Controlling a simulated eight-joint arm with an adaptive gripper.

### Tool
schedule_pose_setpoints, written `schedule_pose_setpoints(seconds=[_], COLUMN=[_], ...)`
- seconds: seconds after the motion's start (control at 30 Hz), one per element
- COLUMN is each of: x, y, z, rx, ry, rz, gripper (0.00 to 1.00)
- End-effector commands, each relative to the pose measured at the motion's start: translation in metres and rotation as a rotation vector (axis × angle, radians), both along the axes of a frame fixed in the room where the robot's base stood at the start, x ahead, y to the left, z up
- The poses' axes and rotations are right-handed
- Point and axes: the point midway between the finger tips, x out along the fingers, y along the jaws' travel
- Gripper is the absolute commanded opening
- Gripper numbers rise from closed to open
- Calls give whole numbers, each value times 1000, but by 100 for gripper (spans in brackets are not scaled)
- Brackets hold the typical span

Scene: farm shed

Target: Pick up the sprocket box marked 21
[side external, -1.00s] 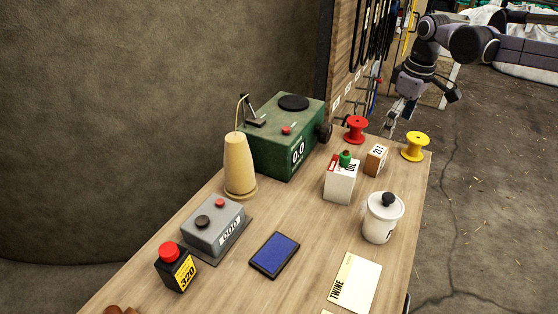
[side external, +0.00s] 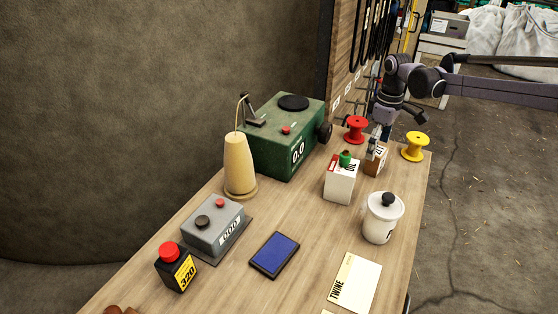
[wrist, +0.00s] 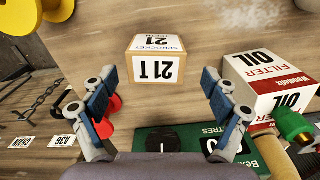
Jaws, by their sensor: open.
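The sprocket box (side external: 379,160) is a small brown cardboard box with white labels, on the table's far end between the red spool and the yellow spool. In the wrist view the sprocket box (wrist: 157,62) shows "21T" on one face and "21" on its top. My gripper (side external: 374,143) is right at the box in the side view, its fingers overlapping the box's upper left part. In the wrist view my gripper (wrist: 160,82) is open, with one blue-padded finger to each side and the box ahead between them. Nothing is held; finger contact cannot be told.
Hooks and labels line the wall board.

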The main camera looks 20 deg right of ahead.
Motion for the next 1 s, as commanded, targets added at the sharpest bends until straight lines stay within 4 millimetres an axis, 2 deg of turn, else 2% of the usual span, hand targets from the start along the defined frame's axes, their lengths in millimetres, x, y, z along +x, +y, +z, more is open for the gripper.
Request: schedule_pose_setpoints(seconds=[0.3, 0.43, 0.63, 0.67, 0.87, 1.0], x=[-1, -1, -1, -1, -1, -1], y=[-6, -6, -6, -6, -6, -6], z=[-41, -48, -49, -49, -49, -48], rx=[-1, -1, -2, -2, -1, -1], ry=[-1, -1, -1, -1, -1, -1], rz=[0, -1, -1, -1, -1, -1], gripper=[87, 87, 87, 84, 26, 24])
